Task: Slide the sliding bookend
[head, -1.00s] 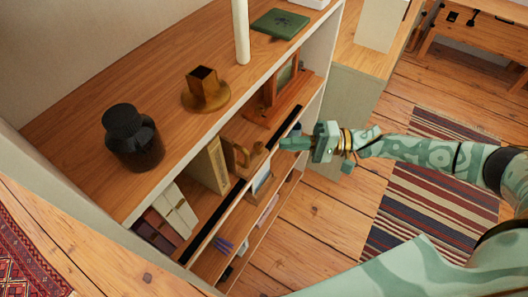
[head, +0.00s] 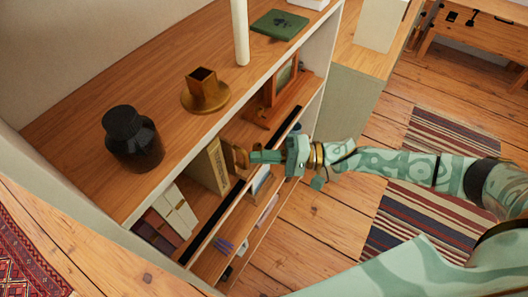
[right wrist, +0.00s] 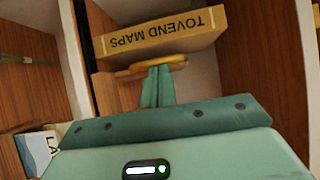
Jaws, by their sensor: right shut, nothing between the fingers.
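The sliding bookend (head: 236,157) is a wooden piece on the shelf below the cabinet top, beside an upright yellow-tan book (head: 209,166). In the right wrist view its rounded light-wood part (right wrist: 172,60) shows just beyond my fingertips, in front of the book lettered "TOVEND MAPS" (right wrist: 165,35). My right gripper (head: 256,157) is shut and empty, its fingertips at the bookend's right side in the head view. In the right wrist view the shut fingers (right wrist: 158,72) overlap the rounded part; I cannot tell whether they touch. My left gripper is not in view.
A dark rail (head: 208,232) runs along the shelf front. Pale and dark-red books (head: 172,213) stand at the shelf's near end, a wooden frame (head: 283,78) at its far end. A black jar (head: 133,140) and brass holder (head: 205,92) stand on top.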

